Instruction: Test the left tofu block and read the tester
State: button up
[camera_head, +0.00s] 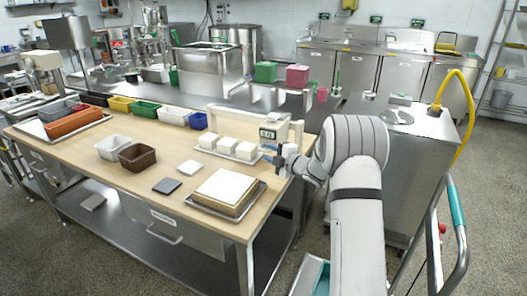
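Three white tofu blocks sit in a row on a shallow metal tray (230,157) near the right end of the wooden table. The left tofu block (208,141) is whole, as are the middle block (227,145) and the right block (246,151). The tester (269,133), a pale device with a small grey display, shows just right of and behind the right block. Its digits are too small to read. My gripper (280,162) is dark and small, at the table's right edge, right of the tray and just below the display. Its fingers are too small to tell open from shut, or whether it touches the tester.
A pale slab on a board (227,188) lies on a tray in front. A white square (189,167), a dark square (167,186), a brown bin (138,156) and a grey bin (113,147) lie left. Coloured bins line the table's back. A steel cabinet (415,170) stands right of my arm.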

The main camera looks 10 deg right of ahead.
jog(key=shift+x, duration=1.35)
jog(key=shift+c, duration=0.5)
grip_shut()
